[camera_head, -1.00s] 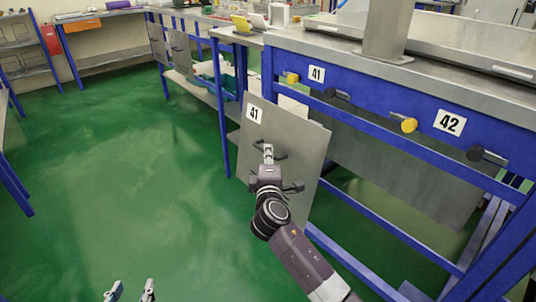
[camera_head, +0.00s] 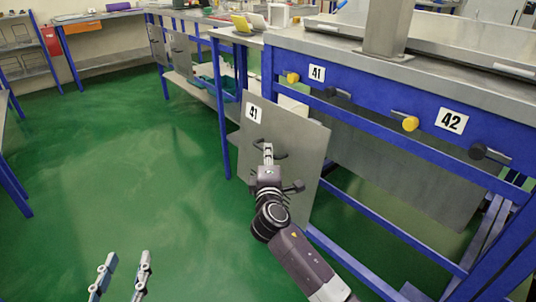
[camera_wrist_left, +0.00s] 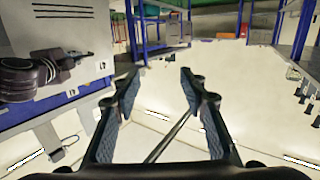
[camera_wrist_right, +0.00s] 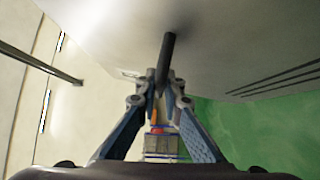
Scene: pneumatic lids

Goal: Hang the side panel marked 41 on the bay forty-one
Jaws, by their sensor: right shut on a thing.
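The grey side panel marked 41 (camera_head: 300,140) hangs upright in front of the workbench in the head view, slightly turned, with its number label at its upper left. My right gripper (camera_head: 267,150) is shut on the panel's dark handle; the right wrist view shows the dark bar (camera_wrist_right: 168,55) between the fingertips. The bay labelled 41 (camera_head: 317,73) is on the blue bench rail just behind the panel, with a yellow-tipped peg (camera_head: 292,78) and a dark peg (camera_head: 338,92). My left gripper (camera_head: 123,268) is open and empty over the floor at the lower left.
Bay 42 (camera_head: 451,121) is to the right on the same rail, with a yellow knob (camera_head: 410,124) and a dark peg (camera_head: 488,153). A blue bench leg (camera_head: 222,115) stands left of the panel. The green floor (camera_head: 110,180) is clear.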

